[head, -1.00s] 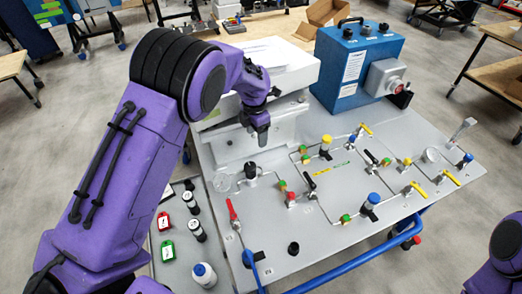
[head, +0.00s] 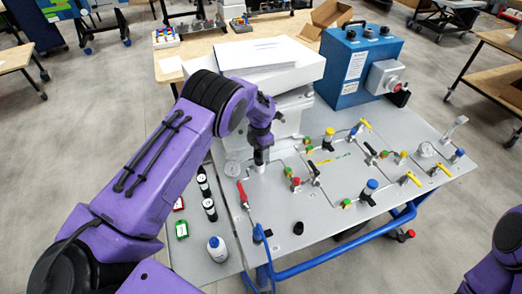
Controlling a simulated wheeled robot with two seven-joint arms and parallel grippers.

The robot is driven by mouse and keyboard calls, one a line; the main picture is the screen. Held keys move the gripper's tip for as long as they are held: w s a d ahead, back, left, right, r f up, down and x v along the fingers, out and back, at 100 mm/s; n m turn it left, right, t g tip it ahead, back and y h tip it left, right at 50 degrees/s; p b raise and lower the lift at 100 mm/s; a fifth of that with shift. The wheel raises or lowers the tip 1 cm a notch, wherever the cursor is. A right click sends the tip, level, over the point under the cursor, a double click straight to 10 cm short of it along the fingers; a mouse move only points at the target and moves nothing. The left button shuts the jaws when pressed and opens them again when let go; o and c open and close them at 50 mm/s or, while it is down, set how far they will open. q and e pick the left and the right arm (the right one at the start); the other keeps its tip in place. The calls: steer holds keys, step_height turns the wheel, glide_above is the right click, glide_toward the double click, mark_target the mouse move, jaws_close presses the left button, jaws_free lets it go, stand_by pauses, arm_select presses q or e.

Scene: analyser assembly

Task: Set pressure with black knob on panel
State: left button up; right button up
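The grey panel (head: 328,205) carries pipes, coloured valves and gauges. My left gripper (head: 259,160) points down onto the panel's left rear part, right of a round gauge (head: 232,169). It is at the place of the black knob, which it now mostly or wholly covers. I cannot tell whether the fingers touch the knob or are closed around it. A separate black round piece (head: 298,228) stands near the panel's front edge. My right gripper is not in view; only part of my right arm shows at the lower right.
A red-handled valve (head: 242,194) and several other valves stand on the panel close to my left arm. A white device (head: 268,72) and a blue box (head: 360,62) stand behind. Bottles, including a white one (head: 217,249), stand at the left.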

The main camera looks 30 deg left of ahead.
arm_select(q)
steer(key=shift+s+a+r, duration=0.15)
steer(key=shift+s+a, duration=0.05)
steer(key=shift+a, duration=0.1)
steer(key=shift+m, duration=0.3)
